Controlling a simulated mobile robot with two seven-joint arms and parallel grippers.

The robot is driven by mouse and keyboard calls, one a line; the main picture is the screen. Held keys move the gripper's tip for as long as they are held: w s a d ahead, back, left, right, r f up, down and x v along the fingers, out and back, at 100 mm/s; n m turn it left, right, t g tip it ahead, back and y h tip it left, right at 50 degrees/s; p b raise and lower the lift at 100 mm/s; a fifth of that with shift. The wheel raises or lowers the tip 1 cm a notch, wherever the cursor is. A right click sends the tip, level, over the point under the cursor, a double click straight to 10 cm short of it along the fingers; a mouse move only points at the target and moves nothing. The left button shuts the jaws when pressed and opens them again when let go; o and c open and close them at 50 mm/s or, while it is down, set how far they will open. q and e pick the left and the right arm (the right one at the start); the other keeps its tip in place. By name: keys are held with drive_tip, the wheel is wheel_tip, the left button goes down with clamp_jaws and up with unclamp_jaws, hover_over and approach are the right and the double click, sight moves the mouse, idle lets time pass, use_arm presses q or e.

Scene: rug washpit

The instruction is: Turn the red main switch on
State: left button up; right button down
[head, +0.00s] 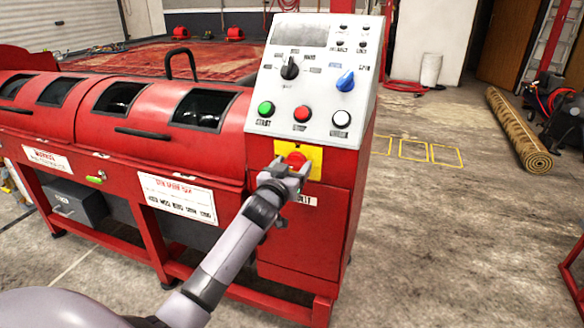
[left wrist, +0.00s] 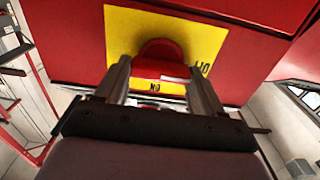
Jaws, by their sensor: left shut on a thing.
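The red main switch (head: 295,159) sits on a yellow plate (head: 316,155) on the front of the red machine's control cabinet, below the panel buttons. My left gripper (head: 291,171) is at the switch, with its fingers shut on it. In the left wrist view the red knob (left wrist: 160,58) lies between the two fingers (left wrist: 160,85), one on each side, with the yellow plate (left wrist: 122,32) behind. Dark lettering shows on the plate, partly hidden by the knob and fingers. My right gripper is not in view.
Above the switch is a grey control panel (head: 309,101) with green, red and white buttons and black and blue knobs. The red machine (head: 110,150) extends left. A rolled rug (head: 518,130) lies on the floor at right. The floor right of the cabinet is mostly clear.

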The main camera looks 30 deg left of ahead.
use_arm(q)
drive_tip(key=shift+m, duration=0.3)
drive_tip(key=m+p, duration=0.1)
drive_tip(key=m, duration=0.1)
drive_tip(key=shift+d+m, duration=0.1)
drive_tip(key=shift+m, duration=0.3)
drive_tip(key=m+p, duration=0.1)
drive_tip(key=m, duration=0.4)
drive_tip(key=shift+f, duration=0.1)
drive_tip(key=m, duration=0.5)
drive_tip(key=shift+d+f, duration=0.1)
drive_tip(key=shift+m+p, duration=0.3)
drive_tip(key=shift+m, duration=2)
drive_tip(key=shift+f, duration=0.1)
drive_tip(key=o, duration=1.1)
drive_tip(key=shift+c, duration=0.2)
